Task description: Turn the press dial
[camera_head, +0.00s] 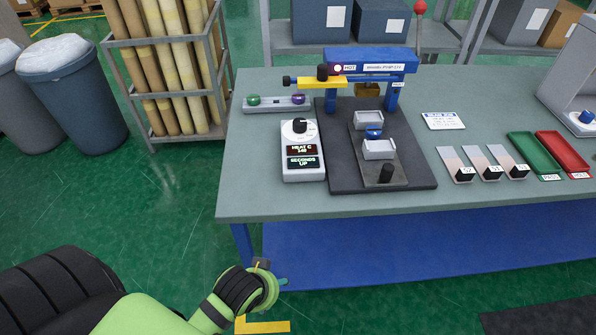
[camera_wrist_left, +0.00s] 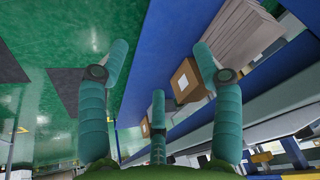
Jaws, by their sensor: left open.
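The press dial is a round white dial with a black knob (camera_head: 299,126) on a white control box (camera_head: 303,163) at the left of the table. The box has two dark displays reading HEAT C and SECONDS. The blue press (camera_head: 370,62) stands behind it on a dark mat. My left gripper (camera_head: 272,275) is low in front of the table's left front corner, well below and apart from the dial. In the left wrist view its teal fingers (camera_wrist_left: 150,95) are spread with nothing between them. The dial is not in that view. My right gripper is not in view.
The grey table (camera_head: 245,195) has a blue panel (camera_head: 420,240) below. A slide bar with green and purple knobs (camera_head: 275,101) lies behind the box. Sample strips (camera_head: 480,160), a green tray (camera_head: 535,155) and a red tray (camera_head: 565,152) are at right. A rack of rolls (camera_head: 165,70) stands left.

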